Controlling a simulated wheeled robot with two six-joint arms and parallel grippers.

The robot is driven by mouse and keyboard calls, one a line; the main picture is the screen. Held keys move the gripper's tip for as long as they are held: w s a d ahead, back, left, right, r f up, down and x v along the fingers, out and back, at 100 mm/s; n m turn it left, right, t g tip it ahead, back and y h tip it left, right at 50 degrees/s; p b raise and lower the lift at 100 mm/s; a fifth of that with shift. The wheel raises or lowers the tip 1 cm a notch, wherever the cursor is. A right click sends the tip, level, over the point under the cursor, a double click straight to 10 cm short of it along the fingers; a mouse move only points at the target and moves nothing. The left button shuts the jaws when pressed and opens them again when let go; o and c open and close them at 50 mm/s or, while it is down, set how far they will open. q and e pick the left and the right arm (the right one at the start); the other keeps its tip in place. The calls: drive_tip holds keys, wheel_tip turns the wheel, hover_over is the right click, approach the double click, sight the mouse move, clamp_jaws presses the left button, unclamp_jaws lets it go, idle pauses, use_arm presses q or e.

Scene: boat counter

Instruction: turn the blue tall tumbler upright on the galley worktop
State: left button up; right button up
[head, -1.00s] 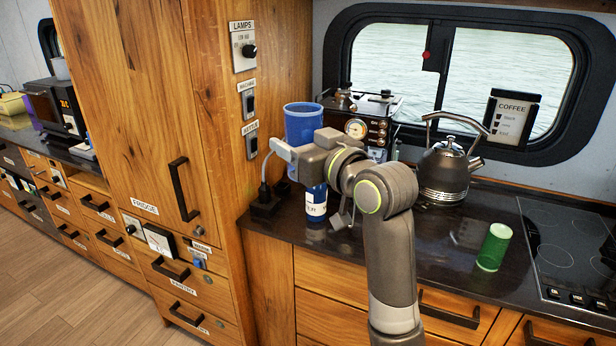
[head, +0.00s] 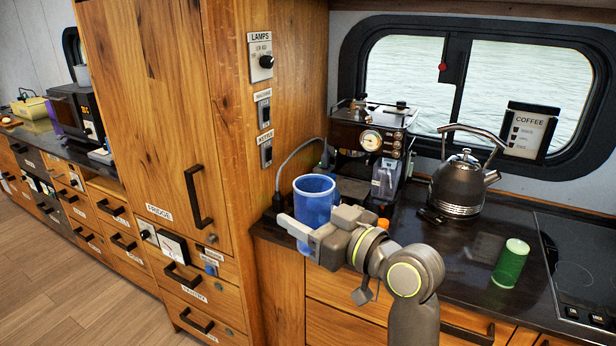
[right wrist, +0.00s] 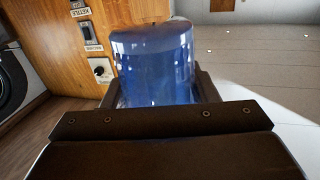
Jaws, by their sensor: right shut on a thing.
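The blue tall tumbler (head: 314,203) is in my right gripper (head: 298,232), at the left end of the galley worktop (head: 462,268). It stands about upright, with its open rim at the top. The gripper's fingers are shut on its lower part and hide some of it. I cannot tell whether its base touches the worktop. In the right wrist view the tumbler (right wrist: 153,62) fills the space between the fingers (right wrist: 158,95). My left gripper is out of view.
A green cup (head: 511,263) stands on the worktop to the right, near the hob (head: 585,262). A kettle (head: 460,185) and a coffee machine (head: 370,145) stand at the back. An orange cap (head: 383,223) shows just behind my right wrist. A tall wooden cabinet (head: 155,110) borders the left.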

drive_tip(key=s+d+f+n+g+y, duration=0.1)
drive_tip(key=s+f+n+g+y, duration=0.2)
drive_tip(key=s+f+n+g, duration=0.1)
drive_tip(key=s+d+f+n+g+y, duration=0.1)
drive_tip(key=s+f+n+g+y, duration=0.1)
drive_tip(key=s+f+n+g, duration=0.2)
drive_tip(key=shift+s+f+g+y, duration=0.4)
drive_tip(key=shift+s+f+g, duration=0.65)
drive_tip(key=shift+f+g, duration=1.65)
drive_tip(key=shift+f+t, duration=0.7)
drive_tip(key=s+d+f+m+t+h, duration=0.2)
drive_tip(key=d+m+t+h, duration=0.7)
drive_tip(key=d+t, duration=0.5)
drive_tip(key=shift+s+d+m+t, duration=0.35)
drive_tip(key=shift+s+m, duration=0.2)
drive_tip(key=shift+m, duration=0.45)
